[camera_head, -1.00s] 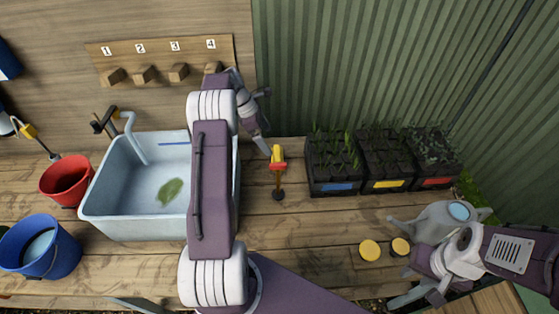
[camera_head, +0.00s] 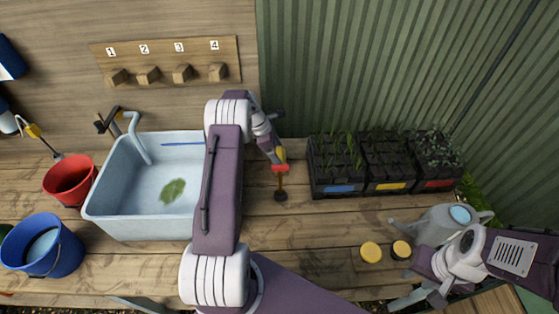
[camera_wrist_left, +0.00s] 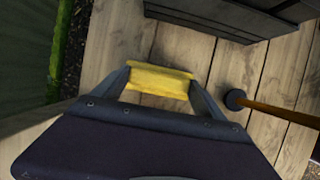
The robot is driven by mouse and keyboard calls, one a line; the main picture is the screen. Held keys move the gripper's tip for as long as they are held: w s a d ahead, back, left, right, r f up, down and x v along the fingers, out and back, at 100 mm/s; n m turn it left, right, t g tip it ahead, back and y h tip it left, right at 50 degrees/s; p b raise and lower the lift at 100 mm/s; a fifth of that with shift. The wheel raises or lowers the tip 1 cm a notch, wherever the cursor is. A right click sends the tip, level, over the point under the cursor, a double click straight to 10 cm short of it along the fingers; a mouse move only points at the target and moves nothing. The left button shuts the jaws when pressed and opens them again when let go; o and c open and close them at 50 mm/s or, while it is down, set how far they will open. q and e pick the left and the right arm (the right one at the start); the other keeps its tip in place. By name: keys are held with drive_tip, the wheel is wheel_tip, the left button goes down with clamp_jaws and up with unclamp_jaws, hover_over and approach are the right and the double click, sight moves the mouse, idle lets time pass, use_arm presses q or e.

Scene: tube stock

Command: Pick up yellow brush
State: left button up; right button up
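The yellow brush (camera_head: 280,155) is at the middle of the bench, right of the sink. In the head view its yellow part sits above a red piece and a brown stick with a dark round foot. My left gripper (camera_head: 275,151) is at the yellow part. In the left wrist view the yellow part (camera_wrist_left: 160,81) spans the gap between my two fingers. Whether they press on it is unclear. A brown stick (camera_wrist_left: 285,114) with a dark round end lies to the right of the fingers there. My right gripper (camera_head: 415,283) is at the lower right, away from the brush; its fingers are unclear.
Several seedling trays (camera_head: 388,160) stand right of the brush. A grey watering can (camera_head: 440,222) and two round yellow-topped items (camera_head: 370,252) are near my right arm. The blue sink (camera_head: 150,225) is left, partly behind my left arm. Bare bench lies in front of the brush.

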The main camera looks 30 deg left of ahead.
sight(278, 154)
use_arm(q)
drive_tip(key=shift+c, duration=1)
wheel_tip(278, 154, up, 10)
